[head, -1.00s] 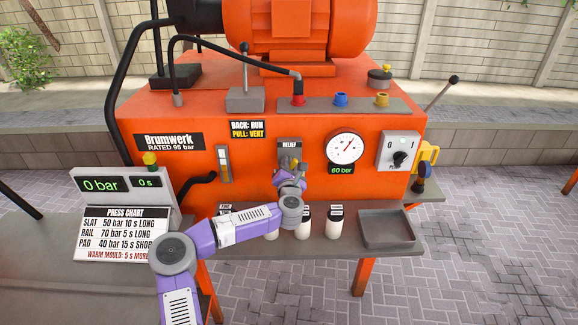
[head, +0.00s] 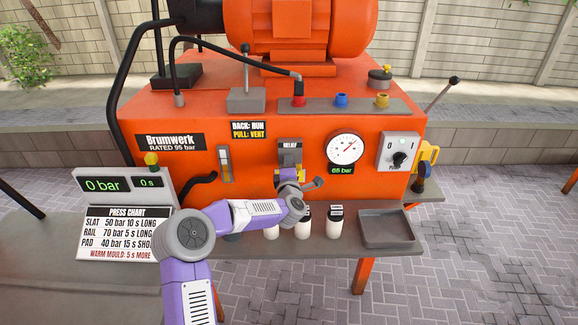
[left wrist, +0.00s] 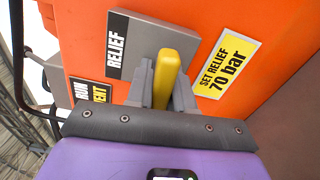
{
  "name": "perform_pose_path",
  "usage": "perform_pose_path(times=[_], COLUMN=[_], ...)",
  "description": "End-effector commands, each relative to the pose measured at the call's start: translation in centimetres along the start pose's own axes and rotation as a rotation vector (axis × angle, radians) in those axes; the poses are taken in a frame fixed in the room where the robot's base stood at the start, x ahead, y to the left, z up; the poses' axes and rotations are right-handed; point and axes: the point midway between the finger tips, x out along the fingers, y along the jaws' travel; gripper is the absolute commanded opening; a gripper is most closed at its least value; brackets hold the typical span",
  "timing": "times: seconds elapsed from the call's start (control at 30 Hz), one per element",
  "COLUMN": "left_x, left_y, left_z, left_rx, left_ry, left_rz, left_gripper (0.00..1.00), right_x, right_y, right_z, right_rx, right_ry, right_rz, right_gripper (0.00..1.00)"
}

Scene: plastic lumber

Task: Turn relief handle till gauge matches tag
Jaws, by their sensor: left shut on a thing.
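The yellow relief handle (left wrist: 167,75) sits below the RELIEF plate (left wrist: 118,45) on the machine's orange front. My left gripper (left wrist: 168,90) is shut on the handle, a finger on each side of it. In the head view my left gripper (head: 289,178) hides most of the handle. The round gauge (head: 345,148) has a red needle, and its green readout (head: 341,169) shows 65 bar. The yellow tag (left wrist: 225,70) in the left wrist view reads SET RELIEF 70 bar. My right gripper is not in view.
A pump switch (head: 399,151) is right of the gauge. White bottles (head: 303,225) and a grey tray (head: 387,228) stand on the shelf below. A press chart (head: 125,233) and a display (head: 118,184) reading 0 bar are at left.

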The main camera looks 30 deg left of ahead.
Motion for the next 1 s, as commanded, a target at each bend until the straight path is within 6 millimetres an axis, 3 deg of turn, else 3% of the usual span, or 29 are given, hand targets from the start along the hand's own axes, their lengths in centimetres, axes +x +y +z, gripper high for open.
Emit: perform_pose_path(times=[0.5, 1.0], left_x=[0.00, 0.00], left_y=[0.27, 0.26], left_z=[0.07, 0.09], left_rx=[0.391, 0.495], left_ry=[0.000, 0.000], left_rz=[0.002, 0.001], left_gripper=[0.00, 0.00], right_x=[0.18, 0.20], right_y=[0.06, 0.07], right_z=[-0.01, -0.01], right_rx=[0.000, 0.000], right_ry=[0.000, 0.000], right_rz=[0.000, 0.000], right_gripper=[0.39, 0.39])
